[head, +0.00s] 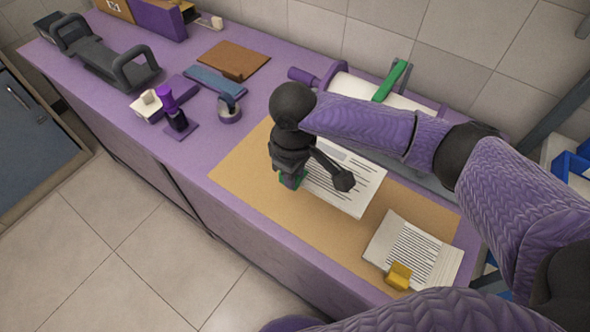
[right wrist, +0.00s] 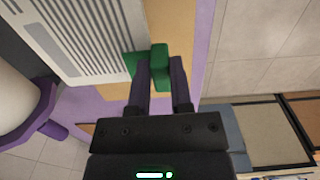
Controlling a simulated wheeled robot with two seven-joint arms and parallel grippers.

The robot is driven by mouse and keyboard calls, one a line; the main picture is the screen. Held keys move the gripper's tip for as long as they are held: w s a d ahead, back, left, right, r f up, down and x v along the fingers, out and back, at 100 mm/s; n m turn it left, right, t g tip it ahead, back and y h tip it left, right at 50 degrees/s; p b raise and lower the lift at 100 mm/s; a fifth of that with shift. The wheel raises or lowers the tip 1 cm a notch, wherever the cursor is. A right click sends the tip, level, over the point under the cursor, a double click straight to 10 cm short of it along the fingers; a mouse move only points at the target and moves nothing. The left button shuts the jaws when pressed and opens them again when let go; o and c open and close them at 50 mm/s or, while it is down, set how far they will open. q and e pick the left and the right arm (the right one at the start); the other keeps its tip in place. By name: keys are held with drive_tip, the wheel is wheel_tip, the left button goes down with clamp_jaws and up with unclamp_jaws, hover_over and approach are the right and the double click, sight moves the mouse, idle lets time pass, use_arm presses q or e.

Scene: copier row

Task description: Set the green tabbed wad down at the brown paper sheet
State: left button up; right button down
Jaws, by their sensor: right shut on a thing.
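The green tabbed wad (head: 350,192) is a stack of printed white pages, also in the right wrist view (right wrist: 75,40). My right gripper (head: 291,181) is shut on its green tab (right wrist: 160,62), which shows between the two fingers. The pages lie flat over the brown paper sheet (head: 240,168), a large tan rectangle on the purple counter. I cannot tell whether the wad touches the sheet or hangs just above it. My right arm hides part of the wad and the sheet's back edge. My left gripper is not in view.
A second wad with a yellow tab (head: 399,276) lies on the sheet's right end. A paper roll (head: 340,85) with a green bar stands behind. A purple stamp (head: 177,118), a tape roll (head: 229,109) and a black punch (head: 115,62) are at left. The sheet's left part is bare.

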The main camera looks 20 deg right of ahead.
drive_tip(key=shift+r+p, duration=0.25)
drive_tip(key=shift+p, duration=0.35)
wheel_tip(320, 180, down, 8)
drive_tip(key=shift+r+b, duration=0.1)
drive_tip(key=shift+b, duration=1.15)
drive_tip(key=shift+f, duration=0.7)
